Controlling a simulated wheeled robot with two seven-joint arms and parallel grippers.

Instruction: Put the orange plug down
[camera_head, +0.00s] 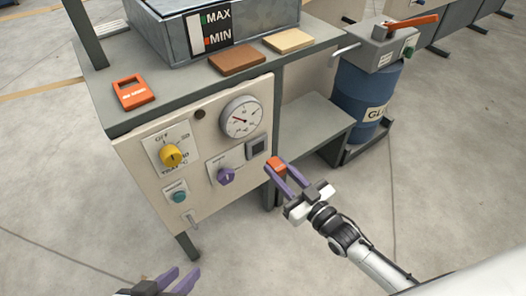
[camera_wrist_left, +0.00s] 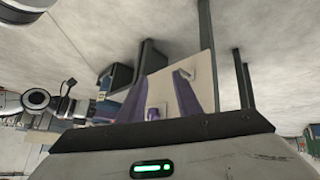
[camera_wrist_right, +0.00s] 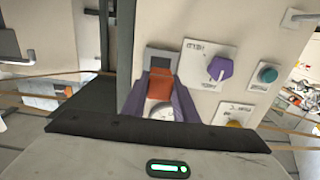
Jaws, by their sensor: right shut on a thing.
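The orange plug (camera_head: 277,165) is between the purple fingers of my right gripper (camera_head: 284,174), which is shut on it. In the right wrist view the plug (camera_wrist_right: 160,86) shows between the fingers, just below the dark square socket (camera_wrist_right: 162,61) on the panel. Whether plug and socket touch I cannot tell. In the head view the socket (camera_head: 257,147) lies up and left of the plug. My left gripper (camera_head: 176,279) is at the bottom edge of the head view, open and empty, away from the panel.
The panel (camera_head: 225,168) carries a yellow knob (camera_head: 171,155), a purple knob (camera_head: 225,176), a teal button (camera_head: 179,197) and a gauge (camera_head: 241,117). A grey shelf (camera_head: 312,122) extends right of it. A blue glue drum (camera_head: 366,95) stands beyond.

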